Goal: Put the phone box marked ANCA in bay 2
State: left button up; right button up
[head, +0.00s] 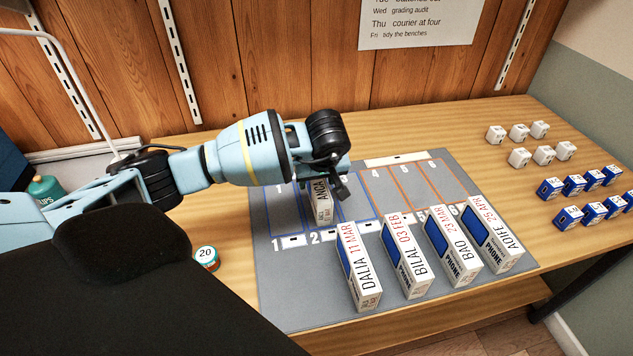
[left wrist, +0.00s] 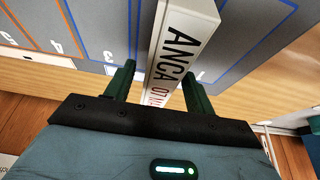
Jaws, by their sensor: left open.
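The white phone box marked ANCA (head: 321,203) stands on the grey mat (head: 290,290), in the blue-lined strip numbered 2 (head: 316,237) as the head view shows it. My left gripper (head: 338,182) is at the box's upper end and partly hides it. In the left wrist view the ANCA box (left wrist: 178,50) lies between the two fingers of my left gripper (left wrist: 157,90), which are open with one on each side. I cannot tell whether either finger touches it. My right gripper is not in view.
Boxes marked DALIA (head: 359,268), BILAL (head: 407,258), BAO (head: 453,246) and AOIFE (head: 493,236) stand in a row along the mat's front. Small white boxes (head: 519,157) and blue ones (head: 573,185) stand at right. A round tin (head: 207,257) is at left. Orange bays (head: 430,185) look empty.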

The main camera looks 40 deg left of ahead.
pick_arm(q)
jog(key=v, duration=1)
jog(key=shift+r+p, duration=0.15)
jog(key=shift+p, duration=0.15)
